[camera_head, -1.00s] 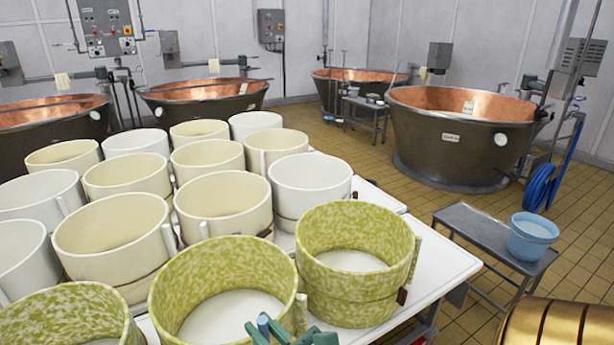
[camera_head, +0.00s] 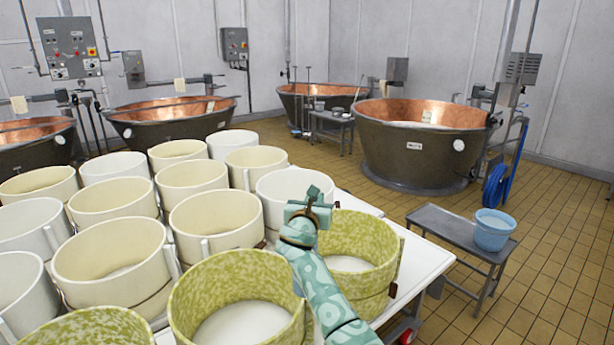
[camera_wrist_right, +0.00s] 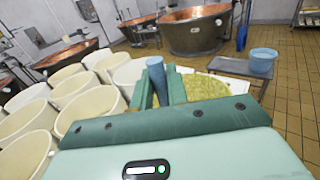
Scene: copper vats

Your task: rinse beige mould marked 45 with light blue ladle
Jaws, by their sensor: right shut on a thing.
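Several beige moulds (camera_head: 105,299) stand in rows with white ones on a white table; I can read no number 45 on any. My right gripper (camera_head: 311,203) is raised over the table's near right part, in front of a green mottled mould (camera_head: 376,275). In the right wrist view its fingers (camera_wrist_right: 157,88) are shut on a blue upright rod (camera_wrist_right: 156,70), which looks like the light blue ladle's handle. My left gripper is not in view.
More green mottled moulds (camera_head: 245,265) line the table's near edge. A light blue bucket (camera_head: 494,232) stands on a grey bench (camera_head: 448,226) to the right. Copper-lined vats (camera_head: 415,150) stand behind. The tiled floor between table and bench is clear.

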